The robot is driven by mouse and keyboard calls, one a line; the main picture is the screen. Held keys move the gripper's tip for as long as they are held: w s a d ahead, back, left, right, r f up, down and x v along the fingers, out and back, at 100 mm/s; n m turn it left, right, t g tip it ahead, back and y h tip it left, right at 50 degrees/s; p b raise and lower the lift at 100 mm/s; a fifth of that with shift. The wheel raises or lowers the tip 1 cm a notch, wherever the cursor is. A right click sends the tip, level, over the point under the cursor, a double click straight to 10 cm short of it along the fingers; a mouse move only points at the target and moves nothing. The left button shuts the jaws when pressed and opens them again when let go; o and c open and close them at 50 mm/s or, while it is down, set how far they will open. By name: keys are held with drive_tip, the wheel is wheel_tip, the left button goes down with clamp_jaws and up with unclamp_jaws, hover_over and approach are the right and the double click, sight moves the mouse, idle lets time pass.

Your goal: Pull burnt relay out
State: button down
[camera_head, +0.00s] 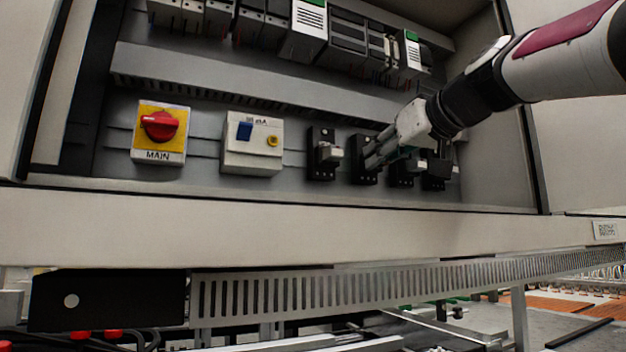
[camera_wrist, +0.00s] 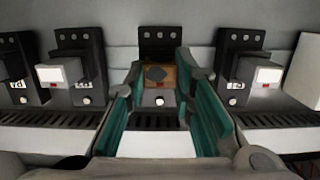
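The burnt relay (camera_wrist: 160,77) is a brown block with a dark scorch mark on its front. It sits in a black socket (camera_wrist: 159,38) in the middle of the wrist view. My gripper (camera_wrist: 161,75) is open, with one teal finger on each side of the relay. Small gaps seem to show between the fingers and the relay. In the head view my gripper (camera_head: 388,160) reaches into the cabinet at the relay row, and it hides the burnt relay.
Neighbouring relays stand close on both sides: a left one (camera_wrist: 62,74) and a right one (camera_wrist: 262,75). A slotted duct (camera_wrist: 60,119) runs below. In the head view, a red MAIN switch (camera_head: 160,127) and a white breaker (camera_head: 252,145) are left of the row.

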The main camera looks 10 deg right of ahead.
drive_tip(key=c, duration=1.9)
unclamp_jaws()
clamp_jaws()
drive_tip(key=shift+f+v, duration=0.2)
drive_tip(key=shift+v, duration=1.2)
drive_tip(key=shift+f+b+v, duration=0.15)
drive_tip(key=shift+b+v, duration=0.15)
drive_tip(key=shift+v, duration=0.55)
drive_tip(key=shift+f+b+v, duration=0.1)
drive_tip(key=shift+b+v, duration=0.15)
drive_tip(key=shift+v, duration=0.6)
